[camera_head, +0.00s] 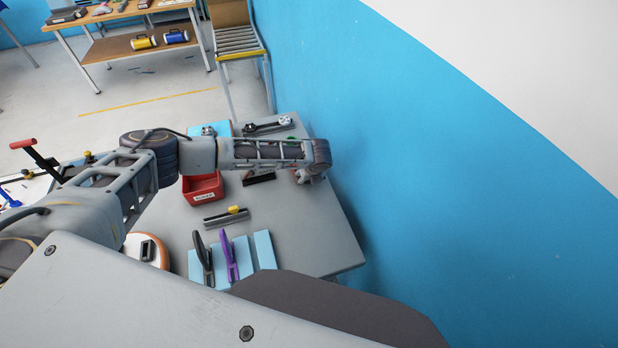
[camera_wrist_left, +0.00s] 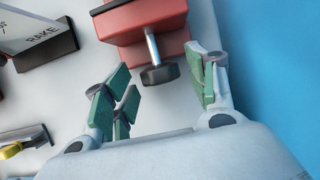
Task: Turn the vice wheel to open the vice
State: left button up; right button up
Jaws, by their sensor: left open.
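The red vice (camera_wrist_left: 145,22) is at the top of the left wrist view, with a shiny screw (camera_wrist_left: 152,45) pointing down to a dark vice wheel (camera_wrist_left: 159,74). My left gripper (camera_wrist_left: 160,90) is open, its green-padded fingers to the left and right of the wheel. I see a gap on both sides, so the fingers do not appear to touch it. In the head view my left arm reaches across the table to the gripper (camera_head: 312,177) near the wall side, and the vice is mostly hidden there. My right gripper is not in view.
A grey table (camera_head: 320,240) stands against the blue wall (camera_head: 420,190). On it are a red bin (camera_head: 203,189), a dark bar with a yellow part (camera_head: 226,217), a black clamp (camera_head: 202,260), a purple clamp (camera_head: 229,258) and blue boards (camera_head: 264,250).

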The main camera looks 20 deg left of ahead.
pick_arm(q)
jog(key=shift+f, duration=0.1)
jog(key=c, duration=1)
jog(key=shift+s+a+f+h, duration=0.1)
jog(key=shift+h, duration=0.2)
jog(key=shift+s+a+n+t+h, duration=0.15)
jog(key=shift+n+t+h, duration=0.15)
jog(key=shift+t+h, duration=0.7)
jog(key=shift+h, duration=0.3)
